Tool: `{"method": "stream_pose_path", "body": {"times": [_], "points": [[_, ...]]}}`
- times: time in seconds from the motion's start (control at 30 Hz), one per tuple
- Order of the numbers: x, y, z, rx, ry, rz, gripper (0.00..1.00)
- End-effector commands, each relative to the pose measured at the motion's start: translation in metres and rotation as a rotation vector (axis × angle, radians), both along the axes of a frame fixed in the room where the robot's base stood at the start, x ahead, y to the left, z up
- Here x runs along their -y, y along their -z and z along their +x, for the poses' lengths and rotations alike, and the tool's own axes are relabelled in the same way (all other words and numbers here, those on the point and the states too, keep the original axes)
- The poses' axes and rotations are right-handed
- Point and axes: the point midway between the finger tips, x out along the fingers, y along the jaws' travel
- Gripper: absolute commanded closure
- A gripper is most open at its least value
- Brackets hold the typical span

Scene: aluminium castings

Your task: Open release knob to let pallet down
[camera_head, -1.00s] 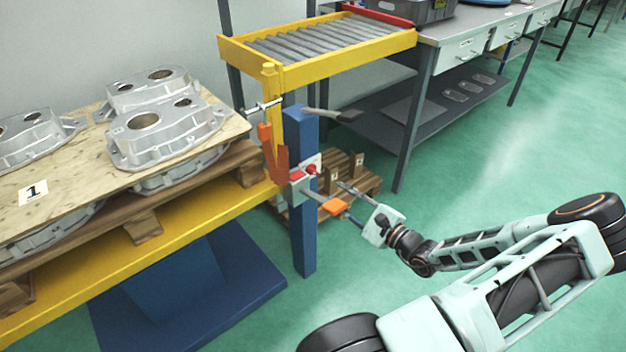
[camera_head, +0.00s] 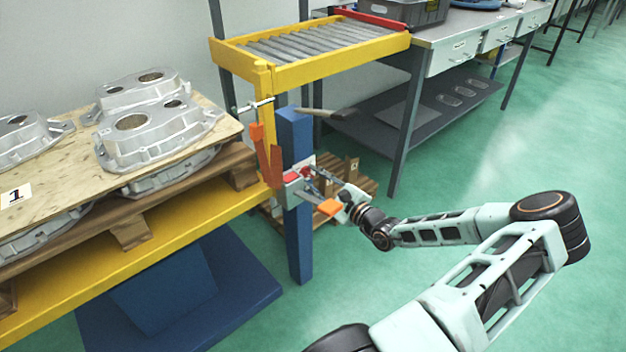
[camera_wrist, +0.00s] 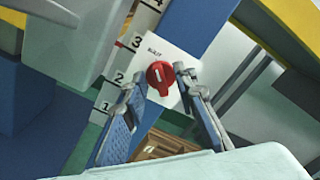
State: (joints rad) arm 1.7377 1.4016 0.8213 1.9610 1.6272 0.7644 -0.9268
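The red release knob (camera_wrist: 161,77) sits on a white plate marked "RELIEF" (camera_wrist: 180,58), with a number scale beside it, in the wrist view. In the head view, this control area is on the blue post (camera_head: 297,235) beside the yellow lift table, and my gripper partly covers it. My gripper (camera_wrist: 158,92) is open, its two blue-padded fingers apart on either side of the knob in the wrist view. In the head view my gripper (camera_head: 322,183) is close in front of the post. I cannot tell whether a finger touches the knob.
A grey box (camera_head: 292,190) and an orange pedal-like part (camera_head: 330,207) are close to my gripper. The yellow table (camera_head: 150,245) carries a wooden pallet with aluminium castings (camera_head: 155,133). A yellow roller conveyor (camera_head: 330,62) stands above. Green floor is free on the right.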

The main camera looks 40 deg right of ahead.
Motion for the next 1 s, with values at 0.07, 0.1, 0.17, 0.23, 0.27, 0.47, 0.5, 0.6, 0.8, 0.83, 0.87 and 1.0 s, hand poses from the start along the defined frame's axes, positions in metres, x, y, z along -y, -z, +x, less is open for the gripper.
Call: {"method": "stream_pose_path", "body": {"times": [0.07, 0.1, 0.17, 0.23, 0.27, 0.47, 0.5, 0.6, 0.8, 0.83, 0.87, 1.0], "points": [[0.0, -0.0001, 0.0, 0.0, 0.0, 0.0, 0.74], [0.0, -0.0001, 0.0, 0.0, 0.0, 0.0, 0.74], [-0.0001, -0.0002, -0.0001, 0.0, 0.0, 0.0, 0.77], [-0.0001, -0.0001, -0.0001, 0.0, 0.0, 0.0, 0.85], [-0.0001, -0.0001, -0.0002, 0.0, 0.0, 0.0, 0.88], [0.0, -0.0002, -0.0003, 0.0, 0.0, 0.0, 1.0], [0.0, -0.0002, -0.0003, 0.0, 0.0, 0.0, 1.0], [0.0, -0.0005, -0.0003, 0.0, 0.0, 0.001, 1.0], [0.0001, -0.0025, -0.0001, -0.003, -0.001, 0.035, 1.0], [0.0, -0.0028, -0.0001, -0.004, -0.001, 0.046, 1.0], [-0.0002, -0.0032, -0.0001, -0.006, -0.001, 0.059, 1.0], [-0.0001, -0.0052, -0.0001, -0.014, -0.001, 0.138, 1.0]]}}
